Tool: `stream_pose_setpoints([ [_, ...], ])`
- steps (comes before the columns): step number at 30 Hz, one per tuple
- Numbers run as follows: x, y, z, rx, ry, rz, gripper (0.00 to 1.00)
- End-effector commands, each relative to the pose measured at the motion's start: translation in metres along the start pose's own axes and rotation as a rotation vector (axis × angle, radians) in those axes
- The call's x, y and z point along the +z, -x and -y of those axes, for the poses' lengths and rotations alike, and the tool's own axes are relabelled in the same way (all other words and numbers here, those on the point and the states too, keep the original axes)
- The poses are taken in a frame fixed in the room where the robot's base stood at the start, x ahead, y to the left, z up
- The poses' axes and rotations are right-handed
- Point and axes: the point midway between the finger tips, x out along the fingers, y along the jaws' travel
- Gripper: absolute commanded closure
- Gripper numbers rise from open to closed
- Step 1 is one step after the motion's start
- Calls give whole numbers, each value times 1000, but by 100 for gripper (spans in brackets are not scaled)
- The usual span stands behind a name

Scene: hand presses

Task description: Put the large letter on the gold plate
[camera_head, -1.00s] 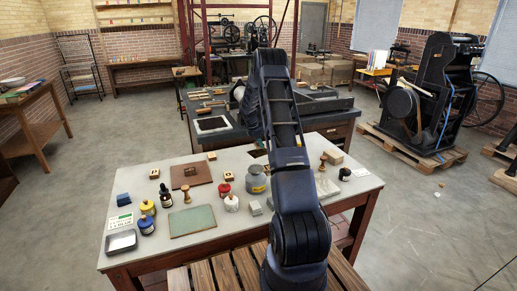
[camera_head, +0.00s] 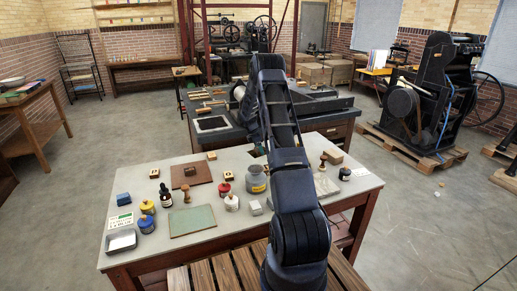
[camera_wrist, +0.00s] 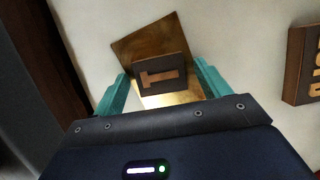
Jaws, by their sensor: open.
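In the wrist view a square gold plate (camera_wrist: 141,39) lies on a pale table top. A dark block with a raised wood-coloured letter (camera_wrist: 158,77) sits over the plate's middle, apparently lying flat on it. My gripper (camera_wrist: 161,70) is open, with one teal finger on each side of the letter block and gaps showing between fingers and block.
Another dark block with raised letters (camera_wrist: 303,66) lies to the right in the wrist view. In the head view the table (camera_head: 160,252) holds several bottles, stamps, a green mat (camera_head: 192,220), a brown board (camera_head: 191,172) and a metal tray (camera_head: 121,242).

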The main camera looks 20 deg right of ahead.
Motion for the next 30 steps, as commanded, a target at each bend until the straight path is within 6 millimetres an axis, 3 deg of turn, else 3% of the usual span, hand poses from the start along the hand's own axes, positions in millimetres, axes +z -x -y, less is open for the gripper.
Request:
stream_pose_setpoints([
  [8,1,14,-1,2,0,0,25],
  [21,1,94,0,3,0,0,25],
  [30,1,122,0,1,-2,0,25],
])
